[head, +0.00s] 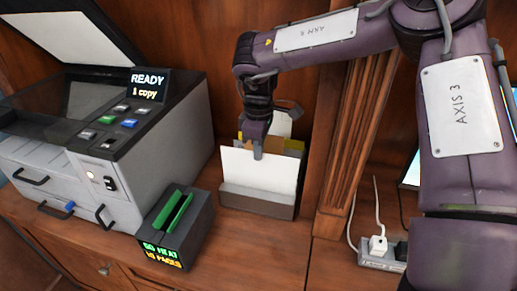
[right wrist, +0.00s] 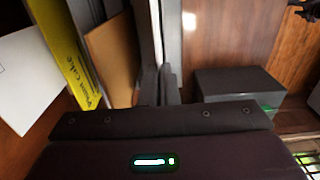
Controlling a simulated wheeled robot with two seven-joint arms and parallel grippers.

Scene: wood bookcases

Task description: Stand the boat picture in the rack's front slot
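The rack (head: 257,204) is a grey holder standing on the wooden counter. A plain pale panel (head: 258,172), which I take for the boat picture, stands upright at the rack's front; no boat shows on the visible side. My right gripper (head: 257,152) is at its top edge, with a finger in front of the panel. In the right wrist view the panel (right wrist: 157,22) shows edge-on between the closed fingers (right wrist: 158,88). Its lower edge is hidden behind the rack's front wall, so I cannot tell if it touches the bottom. My left gripper is out of view.
A yellow folder (right wrist: 72,55) and a brown one (right wrist: 110,58) stand behind the panel. A copier (head: 110,150) stands at left, a black box with green slots (head: 176,228) in front of it. A wooden pillar (head: 350,140) and power strip (head: 380,257) are at right.

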